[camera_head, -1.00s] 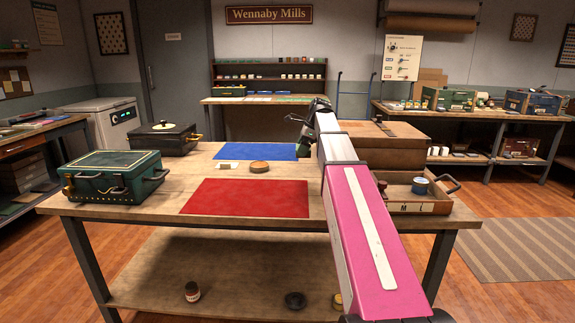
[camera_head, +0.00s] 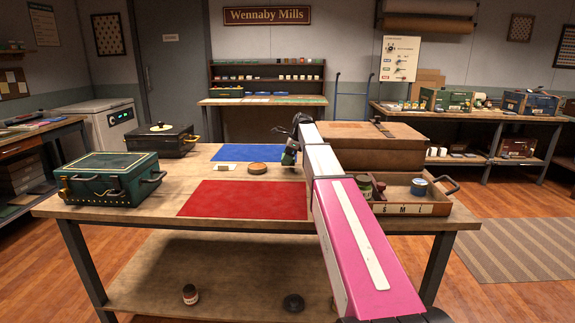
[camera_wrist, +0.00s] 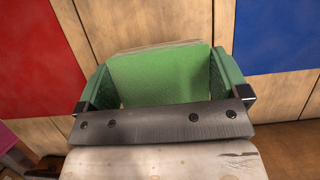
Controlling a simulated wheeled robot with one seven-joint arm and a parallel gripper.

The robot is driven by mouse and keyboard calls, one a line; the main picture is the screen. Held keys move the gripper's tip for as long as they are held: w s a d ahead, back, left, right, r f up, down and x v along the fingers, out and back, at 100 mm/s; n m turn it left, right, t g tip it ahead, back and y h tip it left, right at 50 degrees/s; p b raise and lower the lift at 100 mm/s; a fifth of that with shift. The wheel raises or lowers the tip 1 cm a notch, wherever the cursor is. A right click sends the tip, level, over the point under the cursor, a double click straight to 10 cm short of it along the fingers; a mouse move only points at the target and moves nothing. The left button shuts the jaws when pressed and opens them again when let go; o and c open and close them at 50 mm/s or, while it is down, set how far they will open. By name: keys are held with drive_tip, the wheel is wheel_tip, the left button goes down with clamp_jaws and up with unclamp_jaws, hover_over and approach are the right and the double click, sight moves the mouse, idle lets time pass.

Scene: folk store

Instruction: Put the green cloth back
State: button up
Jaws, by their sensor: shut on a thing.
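A bright green piece (camera_wrist: 160,75), which looks like the folded green cloth, sits between the two green fingers of my gripper (camera_wrist: 160,88) in the wrist view. My gripper is shut on it. In the head view my gripper (camera_head: 289,158) is over the table behind the red cloth, near the right side of the blue cloth, and the held piece is too small to make out. The red cloth (camera_head: 245,200) lies flat on the front of the table. The blue cloth (camera_head: 245,153) lies flat behind it. Both also show in the wrist view.
A green case (camera_head: 110,180) stands on the table's left, with a black case (camera_head: 160,142) behind it. A round wooden dish (camera_head: 257,168) lies between the cloths. A wooden box (camera_head: 370,147) and a tray (camera_head: 415,208) with tins stand at right, partly behind my arm.

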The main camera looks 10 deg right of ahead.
drive_tip(key=shift+f, duration=1.65)
drive_tip(key=shift+f, duration=0.1)
drive_tip(key=o, duration=0.5)
drive_tip(key=shift+o, duration=0.2)
drive_tip(key=v, duration=1.2)
